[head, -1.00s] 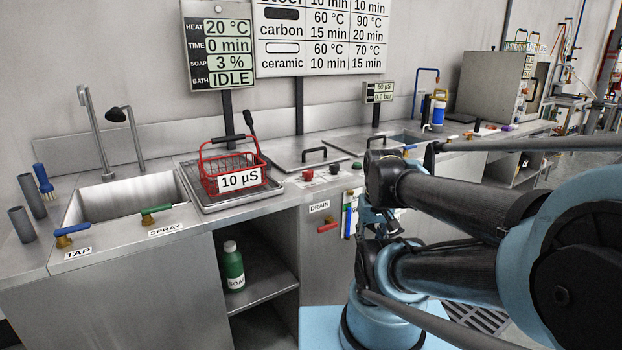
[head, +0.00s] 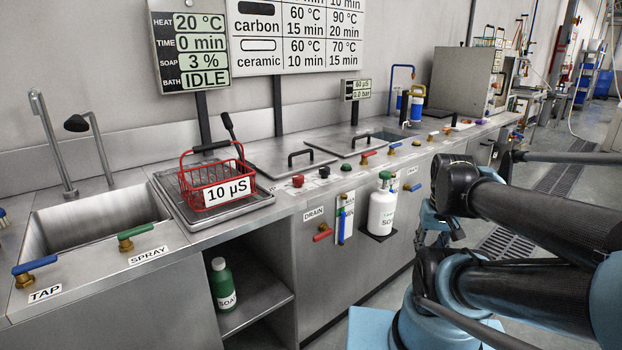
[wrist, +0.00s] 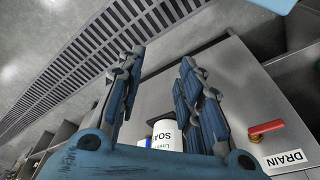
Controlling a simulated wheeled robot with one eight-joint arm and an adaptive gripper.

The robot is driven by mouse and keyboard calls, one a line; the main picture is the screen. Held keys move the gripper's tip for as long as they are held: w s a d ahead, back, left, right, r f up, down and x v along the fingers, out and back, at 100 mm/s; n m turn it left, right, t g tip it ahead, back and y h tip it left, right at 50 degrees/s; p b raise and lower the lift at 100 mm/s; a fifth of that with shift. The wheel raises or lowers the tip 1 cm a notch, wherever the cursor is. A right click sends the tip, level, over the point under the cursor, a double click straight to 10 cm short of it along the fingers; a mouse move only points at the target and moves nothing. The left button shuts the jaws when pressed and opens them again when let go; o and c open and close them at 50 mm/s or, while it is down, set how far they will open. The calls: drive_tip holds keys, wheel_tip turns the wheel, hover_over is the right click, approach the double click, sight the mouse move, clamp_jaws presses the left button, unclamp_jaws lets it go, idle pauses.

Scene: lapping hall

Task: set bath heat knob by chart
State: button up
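The display (head: 190,45) on the wall reads heat 20 °C, time 0 min, soap 3 %, bath idle. The chart (head: 296,35) beside it lists carbon at 60 °C 15 min and 90 °C 20 min, and ceramic at 60 °C 10 min and 70 °C 15 min; its top is cut off. My gripper (wrist: 155,95) is open and empty in the wrist view, away from the knobs, with fingers apart.
A red basket (head: 214,180) marked 10 µS stands on a drain tray left of the knobs. A white soap jug (head: 382,208) and a red drain handle (head: 323,236) are on the cabinet front. A sink (head: 95,220) is at left. Floor grating (wrist: 105,50) lies beside the cabinet.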

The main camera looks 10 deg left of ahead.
drive_tip(key=shift+o, duration=0.3)
drive_tip(key=shift+d, duration=0.1)
drive_tip(key=o, duration=0.4)
drive_tip(key=shift+s+r, duration=0.2)
drive_tip(key=shift+o, duration=0.2)
drive_tip(key=w+a+r+n, duration=0.6)
drive_tip(key=w+r+n, duration=0.15)
drive_tip(key=r, duration=0.35)
wheel_tip(320, 180, up, 13)
drive_tip(key=n+g, duration=0.2)
drive_tip(key=n, duration=1.5)
hover_over(299, 176)
wheel_tip(299, 176, down, 17)
drive_tip(key=shift+a+r, duration=0.1)
drive_tip(key=shift+c, duration=0.3)
drive_tip(key=c, duration=1)
